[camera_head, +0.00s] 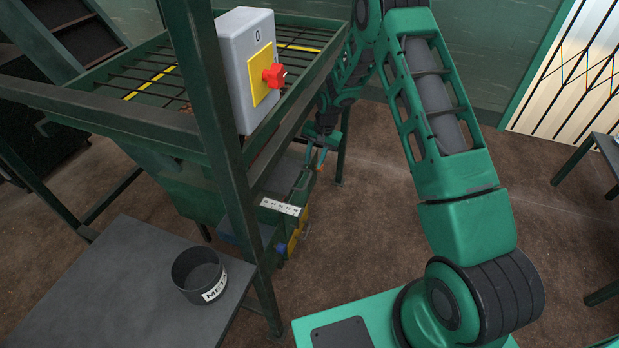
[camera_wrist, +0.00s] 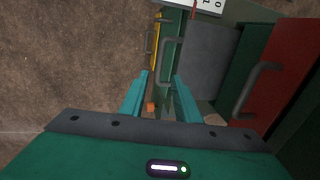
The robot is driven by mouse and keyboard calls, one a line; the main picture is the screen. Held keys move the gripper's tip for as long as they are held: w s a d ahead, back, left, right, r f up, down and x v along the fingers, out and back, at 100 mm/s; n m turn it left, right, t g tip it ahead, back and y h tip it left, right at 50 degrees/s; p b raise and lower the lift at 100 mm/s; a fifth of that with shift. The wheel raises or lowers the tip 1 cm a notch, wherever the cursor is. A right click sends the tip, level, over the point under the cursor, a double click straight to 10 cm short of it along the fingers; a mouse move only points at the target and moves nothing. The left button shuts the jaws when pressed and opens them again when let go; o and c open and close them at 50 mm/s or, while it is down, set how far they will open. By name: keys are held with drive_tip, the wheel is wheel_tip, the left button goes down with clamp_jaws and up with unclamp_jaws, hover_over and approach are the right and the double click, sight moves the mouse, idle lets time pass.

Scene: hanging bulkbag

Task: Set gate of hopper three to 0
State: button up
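The hopper's green body (camera_head: 190,190) hangs below a green frame in the head view. A white scale plate (camera_head: 281,207) with small marks is on its side. It also shows at the top edge of the wrist view (camera_wrist: 207,4), with a 0 and a red pointer by it. In the wrist view a green gate has a grey bar handle (camera_wrist: 166,62). A yellow gate with a handle (camera_wrist: 151,40) and a red panel with a handle (camera_wrist: 260,88) flank it. My gripper (camera_wrist: 160,77) is open, its teal fingertips apart near the green gate's handle. I cannot tell which hopper is three.
A grey box with a yellow plate and red knob (camera_head: 273,76) is mounted on the frame post. A dark table (camera_head: 110,285) at lower left holds a black labelled cup (camera_head: 199,272). Brown floor (camera_head: 365,235) is clear to the right of the hopper.

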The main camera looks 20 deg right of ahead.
sight(308, 180)
drive_tip(key=f, duration=0.3)
drive_tip(key=a+f, duration=0.1)
drive_tip(key=f, duration=0.2)
drive_tip(key=w+f, duration=0.1)
drive_tip(key=f, duration=0.2)
drive_tip(key=shift+w+a+f, duration=0.1)
drive_tip(key=shift+a+f, duration=0.15)
drive_tip(key=shift+f, duration=0.05)
clamp_jaws()
